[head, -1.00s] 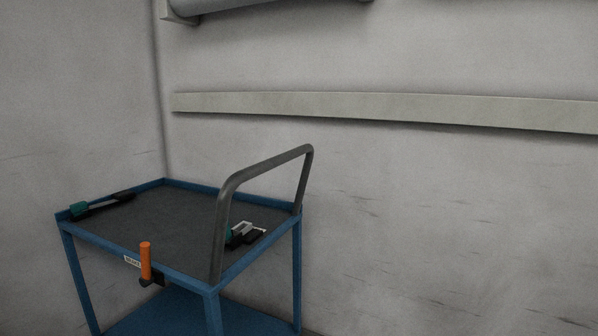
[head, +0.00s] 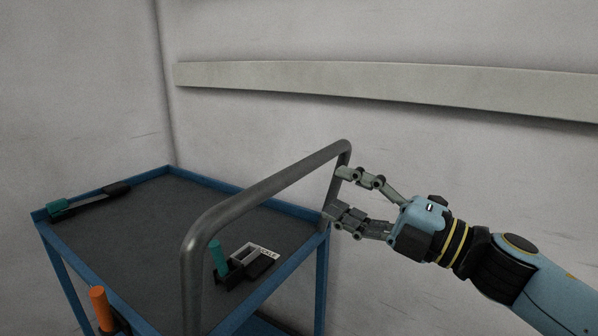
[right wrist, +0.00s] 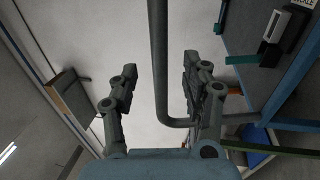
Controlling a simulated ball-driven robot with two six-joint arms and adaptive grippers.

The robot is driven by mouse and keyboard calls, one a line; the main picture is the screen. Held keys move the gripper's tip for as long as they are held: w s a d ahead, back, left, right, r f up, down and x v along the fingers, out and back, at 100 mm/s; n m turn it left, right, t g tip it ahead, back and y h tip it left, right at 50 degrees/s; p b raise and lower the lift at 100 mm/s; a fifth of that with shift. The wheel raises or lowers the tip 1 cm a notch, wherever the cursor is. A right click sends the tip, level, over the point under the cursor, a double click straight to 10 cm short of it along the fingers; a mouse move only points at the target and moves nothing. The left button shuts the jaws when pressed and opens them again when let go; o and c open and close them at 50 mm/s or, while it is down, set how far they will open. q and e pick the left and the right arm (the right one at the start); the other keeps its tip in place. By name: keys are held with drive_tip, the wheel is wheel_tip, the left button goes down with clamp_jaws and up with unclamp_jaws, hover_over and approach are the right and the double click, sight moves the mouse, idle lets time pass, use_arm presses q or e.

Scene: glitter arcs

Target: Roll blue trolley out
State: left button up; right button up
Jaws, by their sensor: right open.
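The blue trolley (head: 290,262) stands in the wall corner, with a dark top and a blue rim. Its grey tube handle (head: 265,187) rises along the near right side. My right gripper (head: 338,192) reaches in from the right, open, its fingertips at the handle's far upright. In the right wrist view the handle (right wrist: 158,60) runs between the two open fingers, then bends right behind one finger. I cannot tell whether the fingers touch it. My left gripper is not in view.
A teal-and-black tool (head: 90,201) lies at the tray's left edge. A teal-handled black item (head: 245,268) lies near the handle. An orange grip (head: 101,308) sticks up at the front edge. A pale rail (head: 390,88) runs along the back wall.

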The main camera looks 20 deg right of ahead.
sight(303, 177)
drive_tip(key=p+x, duration=0.1)
drive_tip(key=x, duration=0.8)
clamp_jaws()
drive_tip(key=shift+s+d+f, duration=0.1)
drive_tip(key=shift+f, duration=0.1)
idle(0.7)
